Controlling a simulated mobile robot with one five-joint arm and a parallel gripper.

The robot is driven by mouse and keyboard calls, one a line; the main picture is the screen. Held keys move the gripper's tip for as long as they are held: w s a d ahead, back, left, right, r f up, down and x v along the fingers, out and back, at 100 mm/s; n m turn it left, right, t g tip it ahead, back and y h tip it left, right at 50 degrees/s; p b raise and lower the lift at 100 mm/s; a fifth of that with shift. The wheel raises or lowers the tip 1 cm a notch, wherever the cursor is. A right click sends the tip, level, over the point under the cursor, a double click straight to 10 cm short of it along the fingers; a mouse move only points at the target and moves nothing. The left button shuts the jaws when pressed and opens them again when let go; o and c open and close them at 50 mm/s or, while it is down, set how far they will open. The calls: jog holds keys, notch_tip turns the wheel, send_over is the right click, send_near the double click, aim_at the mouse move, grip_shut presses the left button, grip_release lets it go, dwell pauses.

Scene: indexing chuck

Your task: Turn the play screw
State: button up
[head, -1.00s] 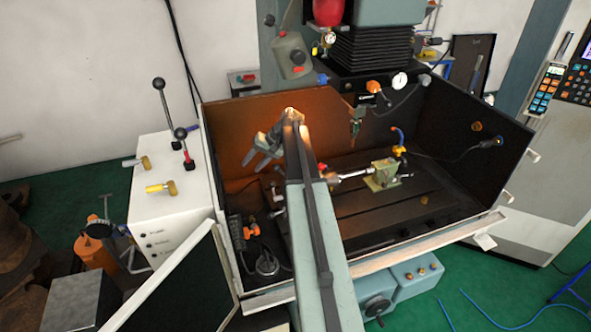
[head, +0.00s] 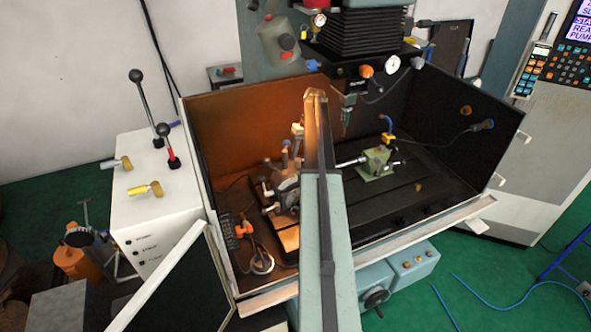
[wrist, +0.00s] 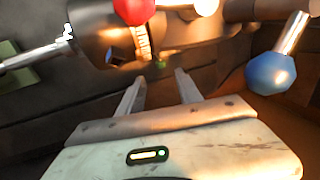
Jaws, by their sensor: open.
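The indexing chuck (head: 287,192) stands on the machine table, left of my arm in the head view. In the wrist view its dark round body (wrist: 100,28) carries a pale graduated scale, with a red ball (wrist: 134,8) and a blue ball knob (wrist: 272,73) on a metal stem nearby. I cannot tell which part is the play screw. My gripper (wrist: 158,88) is open, its two fingers apart with nothing seen between them. The fingertips point toward the area just below the dark body. In the head view my arm hides the gripper.
A green fixture (head: 376,162) stands on the table right of my arm, with a rod toward the chuck. The enclosure's dark right wall (head: 455,120) and front rail (head: 410,240) bound the space.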

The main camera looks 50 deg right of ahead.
jog(key=b+x, duration=0.6)
jog(key=x, duration=0.1)
jog(key=shift+w+a+f, duration=0.15)
grip_shut()
jog(key=shift+d+f+t+y+b, duration=0.2)
jog(key=shift+d+t+y+b, duration=0.15)
jog(key=shift+y+b, duration=0.5)
jog(key=shift+d+f+t+y+b, duration=0.15)
jog(key=shift+t+y+b, duration=0.1)
jog(key=shift+y+b, duration=0.7)
jog(key=shift+b, duration=0.2)
jog(key=shift+r+t, duration=0.3)
jog(key=shift+r, duration=0.05)
